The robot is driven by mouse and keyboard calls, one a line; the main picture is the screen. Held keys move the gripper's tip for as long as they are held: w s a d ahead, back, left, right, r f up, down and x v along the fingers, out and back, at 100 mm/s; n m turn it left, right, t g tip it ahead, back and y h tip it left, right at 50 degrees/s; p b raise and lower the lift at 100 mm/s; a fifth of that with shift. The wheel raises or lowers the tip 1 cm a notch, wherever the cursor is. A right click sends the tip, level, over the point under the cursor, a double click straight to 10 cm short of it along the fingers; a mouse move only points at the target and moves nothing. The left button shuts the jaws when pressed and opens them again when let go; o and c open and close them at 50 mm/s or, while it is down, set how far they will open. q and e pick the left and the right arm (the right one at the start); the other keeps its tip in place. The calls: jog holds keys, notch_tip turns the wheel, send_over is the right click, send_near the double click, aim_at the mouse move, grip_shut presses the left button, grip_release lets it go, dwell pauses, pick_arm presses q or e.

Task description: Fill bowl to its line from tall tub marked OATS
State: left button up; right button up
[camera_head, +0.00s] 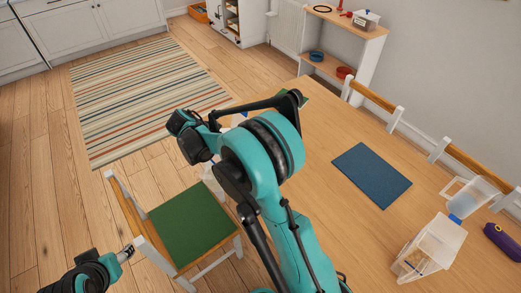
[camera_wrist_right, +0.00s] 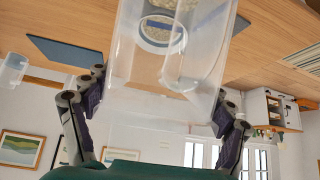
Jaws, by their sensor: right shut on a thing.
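My right gripper (camera_wrist_right: 160,92) is shut on a clear tub (camera_wrist_right: 140,60), with one finger on each side of its wall, in the right wrist view. No OATS lettering is readable there. In the head view my right arm hides most of this spot at the table's left end. My left gripper (camera_head: 127,252) is low at the left, beside the chair; its jaws are too small to judge.
A blue mat (camera_head: 372,175) lies on the wooden table (camera_head: 330,215). A chair with a green cushion (camera_head: 192,222) is at the table's left side.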

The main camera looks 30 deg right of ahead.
jog(key=shift+w+d+y+p, duration=0.2)
jog(key=shift+d+y+p, duration=0.4)
jog(key=shift+d+y, duration=0.35)
jog(key=shift+w+d+f+g+y+p, duration=0.15)
jog(key=shift+d+f+g+y+p, duration=0.1)
jog(key=shift+d+f+y, duration=0.5)
jog(key=shift+w+d+f+g+y+p, duration=0.1)
jog(key=shift+d+f+g+y+p, duration=0.15)
jog(key=shift+d+f+y, duration=0.45)
jog(key=shift+w+d+f+y, duration=0.1)
jog(key=shift+f+y, duration=0.3)
jog(key=shift+y, duration=0.1)
jog(key=shift+d+f+y+b, duration=0.2)
jog(key=shift+f+y+b, duration=0.2)
jog(key=shift+b, duration=0.15)
